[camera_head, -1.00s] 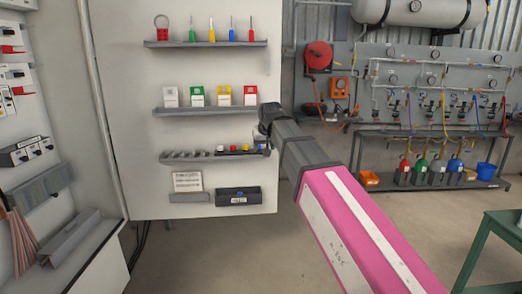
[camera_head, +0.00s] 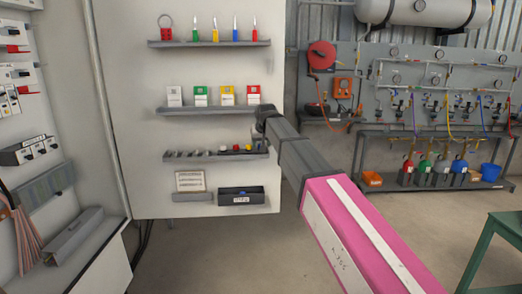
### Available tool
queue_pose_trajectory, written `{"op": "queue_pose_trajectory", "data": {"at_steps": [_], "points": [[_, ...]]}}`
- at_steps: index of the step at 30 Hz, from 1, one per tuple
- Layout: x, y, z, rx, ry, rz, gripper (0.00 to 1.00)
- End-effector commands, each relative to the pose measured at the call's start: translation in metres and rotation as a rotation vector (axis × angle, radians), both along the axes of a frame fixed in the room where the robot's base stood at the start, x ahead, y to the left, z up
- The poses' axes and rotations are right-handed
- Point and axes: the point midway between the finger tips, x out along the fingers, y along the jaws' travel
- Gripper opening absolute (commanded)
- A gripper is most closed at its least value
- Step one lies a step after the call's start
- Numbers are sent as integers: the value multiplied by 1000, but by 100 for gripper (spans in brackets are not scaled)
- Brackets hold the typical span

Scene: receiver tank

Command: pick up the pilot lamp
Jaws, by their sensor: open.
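A row of small lamp-like pieces sits on the third shelf (camera_head: 185,158) of the pale panel. I make out a white one (camera_head: 222,150), a yellow one (camera_head: 235,148) and a red one (camera_head: 248,147). They are too small to tell which is the pilot lamp. My gripper (camera_head: 260,121), dark and small in view, is at the right end of this shelf, just above the row and below the card shelf. It is open, with nothing seen in it.
Above are a shelf with coloured cards (camera_head: 212,109) and a shelf with screwdrivers (camera_head: 208,43). Below are a framed label (camera_head: 190,181) and a black bin (camera_head: 240,196). A switch cabinet (camera_head: 35,150) stands left. A green table (camera_head: 490,245) is at lower right.

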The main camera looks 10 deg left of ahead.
Motion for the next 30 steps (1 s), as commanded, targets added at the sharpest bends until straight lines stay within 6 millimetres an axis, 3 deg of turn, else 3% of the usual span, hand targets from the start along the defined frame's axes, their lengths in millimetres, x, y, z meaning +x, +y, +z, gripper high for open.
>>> {"op": "queue_pose_trajectory", "data": {"at_steps": [5,6,11,23,30], "points": [[0,0,0,0,-1,0,60],[0,0,0,0,-1,0,54],[0,0,0,0,-1,0,3],[0,0,1,0,-1,0,3],[1,0,14,1,-2,0,2]]}}
